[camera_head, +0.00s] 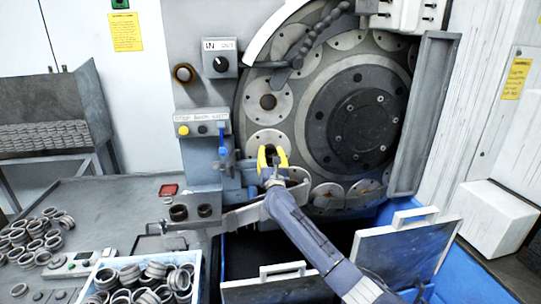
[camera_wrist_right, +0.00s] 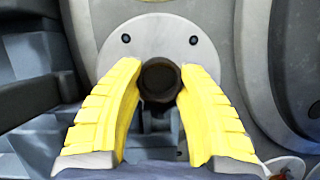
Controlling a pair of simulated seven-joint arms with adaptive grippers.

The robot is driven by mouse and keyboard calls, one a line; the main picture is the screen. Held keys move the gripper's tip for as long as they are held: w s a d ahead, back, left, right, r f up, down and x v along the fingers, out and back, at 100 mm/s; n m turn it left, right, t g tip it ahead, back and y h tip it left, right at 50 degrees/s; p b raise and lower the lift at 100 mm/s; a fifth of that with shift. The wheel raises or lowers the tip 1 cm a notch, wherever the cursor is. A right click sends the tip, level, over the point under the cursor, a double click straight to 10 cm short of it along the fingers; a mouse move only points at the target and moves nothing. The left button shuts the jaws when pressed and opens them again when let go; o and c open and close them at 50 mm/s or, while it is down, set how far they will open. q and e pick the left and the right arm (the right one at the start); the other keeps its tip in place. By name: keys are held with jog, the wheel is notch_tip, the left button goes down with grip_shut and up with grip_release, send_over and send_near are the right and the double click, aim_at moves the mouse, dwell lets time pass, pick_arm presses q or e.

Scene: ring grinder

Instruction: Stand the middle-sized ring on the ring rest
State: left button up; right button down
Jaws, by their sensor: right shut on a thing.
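My right gripper (camera_head: 271,152) has yellow fingers and is at the front of the grinder's disc wheel, over a lower-left disc. In the right wrist view its fingertips (camera_wrist_right: 160,82) are closed on a dark brown round part, which looks like a ring (camera_wrist_right: 158,78), in front of a pale round disc. I cannot tell its size against other rings, or whether it touches the disc. Two dark round pieces (camera_head: 179,212) sit on a small grey block left of the gripper; I cannot tell if this is the ring rest. My left gripper is out of view.
Loose metal rings (camera_head: 37,236) lie on the grey table at left. A white-rimmed crate (camera_head: 195,262) full of rings stands at the front. Lidded bins (camera_head: 405,250) lie below the wheel. A control panel (camera_head: 203,122) with a blue lever is just left of the gripper.

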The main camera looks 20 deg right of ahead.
jog(key=shift+f, duration=0.6)
dwell(0.8)
jog(key=shift+a+f, duration=0.2)
dwell(1.7)
jog(key=c, duration=1.2)
grip_release()
jog(key=shift+c, duration=0.2)
jog(key=shift+d+r, duration=0.1)
jog(key=o, duration=0.9)
jog(key=shift+s, duration=0.1)
jog(key=shift+s+a, duration=0.2)
jog(key=shift+s, duration=1.4)
jog(key=shift+s+a, duration=0.15)
jog(key=shift+s, duration=1.5)
jog(key=shift+s+a, duration=0.2)
jog(key=shift+s, duration=1.4)
